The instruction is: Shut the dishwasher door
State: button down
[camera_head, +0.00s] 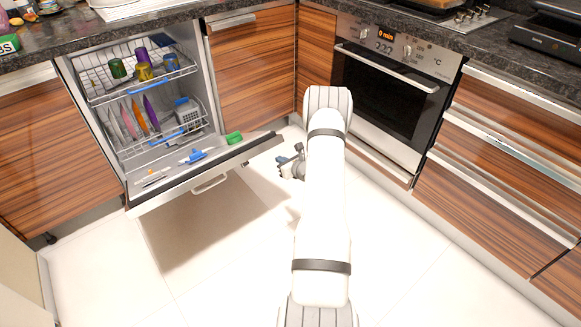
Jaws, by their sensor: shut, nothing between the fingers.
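The dishwasher (66,72) stands open at the left, under the dark counter. Its door (165,183) is folded down and out into the room, and its handle (210,184) shows at the outer edge. My gripper (282,166) is shut and empty. It is just beyond the right end of the door's outer edge in the picture and appears apart from it. My white arm hides part of the floor and cabinets behind it.
Two racks (150,85) hold cups and plates inside the dishwasher. A green item (234,138) and a blue item (194,156) lie on the open door. The oven (390,85) and drawers (500,165) line the right. The tiled floor (225,265) is clear in front.

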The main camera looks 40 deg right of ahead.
jog(key=shift+w+r, duration=0.45)
jog(key=shift+r, duration=0.4)
jog(key=shift+w+r, duration=0.4)
jog(key=shift+r, duration=0.4)
